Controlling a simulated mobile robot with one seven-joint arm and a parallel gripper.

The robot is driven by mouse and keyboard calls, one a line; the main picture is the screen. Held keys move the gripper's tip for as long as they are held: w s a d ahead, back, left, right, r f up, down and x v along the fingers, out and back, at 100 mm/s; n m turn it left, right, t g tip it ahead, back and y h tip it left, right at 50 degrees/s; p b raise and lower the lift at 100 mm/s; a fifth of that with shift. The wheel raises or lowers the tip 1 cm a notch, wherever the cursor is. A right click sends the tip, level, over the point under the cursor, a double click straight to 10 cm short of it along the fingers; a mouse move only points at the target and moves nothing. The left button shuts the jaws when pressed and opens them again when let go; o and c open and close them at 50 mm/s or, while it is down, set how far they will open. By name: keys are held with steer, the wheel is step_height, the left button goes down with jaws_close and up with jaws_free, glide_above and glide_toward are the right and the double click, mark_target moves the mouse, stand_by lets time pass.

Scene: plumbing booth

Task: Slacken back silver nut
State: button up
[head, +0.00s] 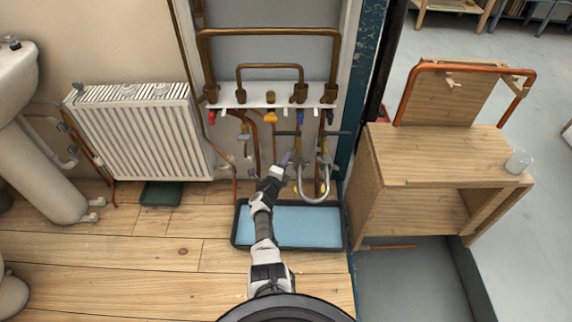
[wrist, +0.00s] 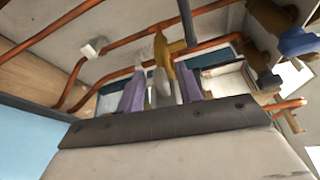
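My gripper (head: 285,160) is in front of the pipework, left of the silver U-shaped pipe (head: 316,196). In the wrist view its two purple fingers (wrist: 161,92) stand apart. A small grey, silver-looking piece (wrist: 162,80) shows in the gap between them, below a brass-coloured fitting (wrist: 161,48). I cannot tell whether this piece is the back silver nut, or whether the fingers touch it. Dark bars (head: 338,133) stick out sideways near the tops of the U-pipe's legs. One dark bar (wrist: 187,22) also shows in the wrist view. The nuts are too small to make out in the head view.
A black tray with a blue bottom (head: 240,232) lies on the floor below the pipes. Copper pipes (wrist: 95,15) run close around my gripper. A white radiator (head: 140,130) stands left, a wooden bench (head: 440,155) right. The floor in front is clear.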

steer(key=shift+w+d, duration=0.25)
steer(key=shift+w, duration=0.25)
jaws_close()
steer(key=shift+f+b, duration=0.1)
steer(key=shift+b, duration=0.2)
